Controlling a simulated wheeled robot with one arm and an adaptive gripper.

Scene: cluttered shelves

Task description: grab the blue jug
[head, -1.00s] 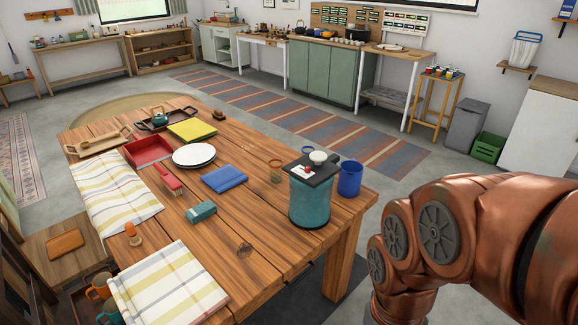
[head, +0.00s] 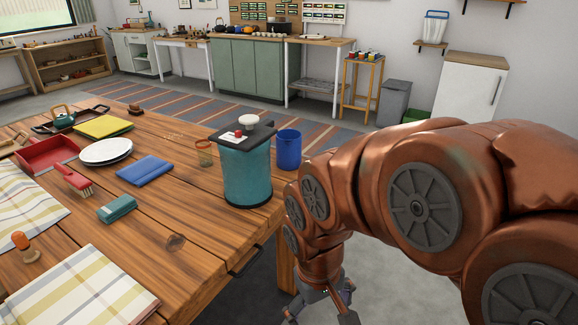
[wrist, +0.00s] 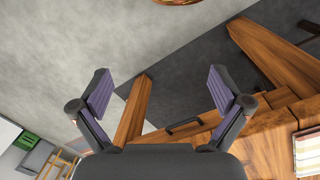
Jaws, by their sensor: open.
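The blue jug (head: 289,151) stands upright near the right end of the wooden table, behind and right of a teal canister (head: 248,178) with a dark lid. My gripper (head: 322,304) hangs low beside the table's near right end, below the tabletop and well apart from the jug. In the wrist view my gripper (wrist: 158,90) has its two purple-padded fingers spread, with nothing between them. The jug is not visible in the wrist view.
A table leg and drawer handle (wrist: 184,126) lie near my gripper.

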